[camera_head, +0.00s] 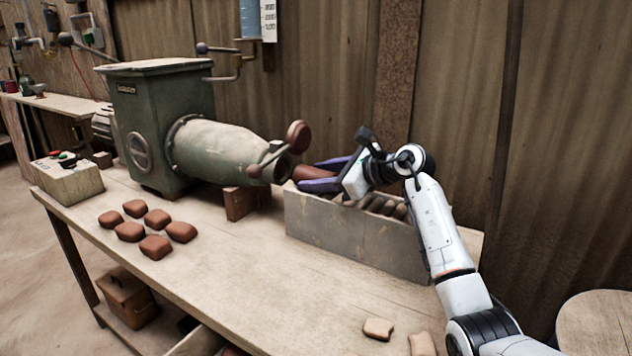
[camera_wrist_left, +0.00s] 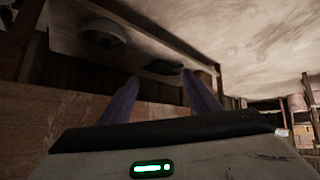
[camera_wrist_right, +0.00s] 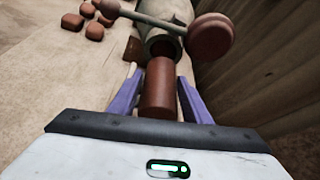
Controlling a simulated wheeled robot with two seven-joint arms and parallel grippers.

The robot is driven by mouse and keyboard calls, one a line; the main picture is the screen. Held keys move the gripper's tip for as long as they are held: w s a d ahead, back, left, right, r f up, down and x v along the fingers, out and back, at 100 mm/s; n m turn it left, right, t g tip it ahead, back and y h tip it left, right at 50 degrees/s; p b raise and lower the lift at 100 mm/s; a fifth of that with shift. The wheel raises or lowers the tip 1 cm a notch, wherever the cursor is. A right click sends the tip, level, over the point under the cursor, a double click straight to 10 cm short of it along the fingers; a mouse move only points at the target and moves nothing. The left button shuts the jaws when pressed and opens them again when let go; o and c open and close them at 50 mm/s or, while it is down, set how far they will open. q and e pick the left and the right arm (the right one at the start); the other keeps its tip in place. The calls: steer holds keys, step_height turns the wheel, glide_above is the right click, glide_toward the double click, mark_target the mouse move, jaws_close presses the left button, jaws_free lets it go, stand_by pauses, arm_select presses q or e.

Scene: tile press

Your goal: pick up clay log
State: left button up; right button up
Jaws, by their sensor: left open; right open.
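A reddish-brown clay log (camera_wrist_right: 159,90) lies between the two purple fingers of my right gripper (camera_wrist_right: 158,95) in the right wrist view. The fingers are open, one on each side, with narrow gaps visible. In the head view the log (camera_head: 312,173) shows between the same fingers (camera_head: 322,174), just in front of the extruder's nozzle. Its far end is at the nozzle mouth (camera_wrist_right: 163,45); I cannot tell whether it is joined there. My left gripper (camera_wrist_left: 160,90) is open and empty in the left wrist view. It is not in the head view.
The green extruder (camera_head: 215,145) has a lever with a round knob (camera_head: 298,134) close above the log. A grey metal box (camera_head: 350,235) with rollers (camera_head: 382,205) stands under my right gripper.

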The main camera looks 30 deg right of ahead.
steer(key=shift+w+a+f, duration=0.1)
steer(key=shift+w, duration=0.15)
steer(key=c, duration=0.9)
steer(key=shift+c, duration=0.8)
steer(key=shift+r, duration=0.2)
